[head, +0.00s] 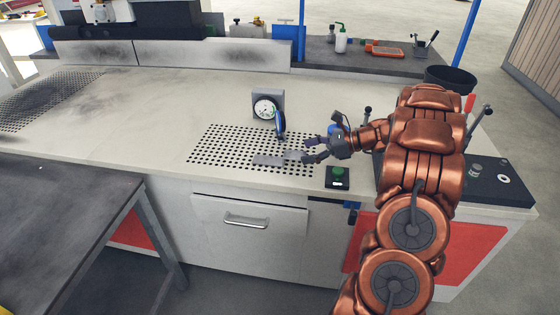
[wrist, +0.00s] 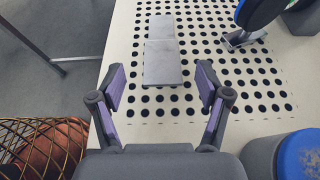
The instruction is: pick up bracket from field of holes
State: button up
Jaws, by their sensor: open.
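The bracket (wrist: 162,62) is a flat grey metal piece with a crosswise step. It lies on the field of holes (wrist: 262,86), a perforated area of the pale worktop. In the head view the bracket (head: 268,160) lies near the front edge of the field of holes (head: 212,146). My gripper (wrist: 158,86) is open, with its purple-padded fingers on either side of the bracket's near end in the wrist view. In the head view my gripper (head: 306,149) is just right of the bracket. I cannot tell its height above the worktop.
A dial gauge (head: 265,108) and a blue-and-black round-headed item (head: 279,124) stand behind the bracket. A black box with a green button (head: 338,178) sits at the front edge. A blue-topped cylinder (wrist: 298,155) is near my gripper's right side.

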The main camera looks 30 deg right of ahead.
aim_at(294, 154)
jog(key=shift+x, duration=3.65)
jog(key=shift+d+f, duration=0.1)
jog(key=shift+f, duration=0.1)
jog(key=shift+c, duration=0.2)
grip_shut()
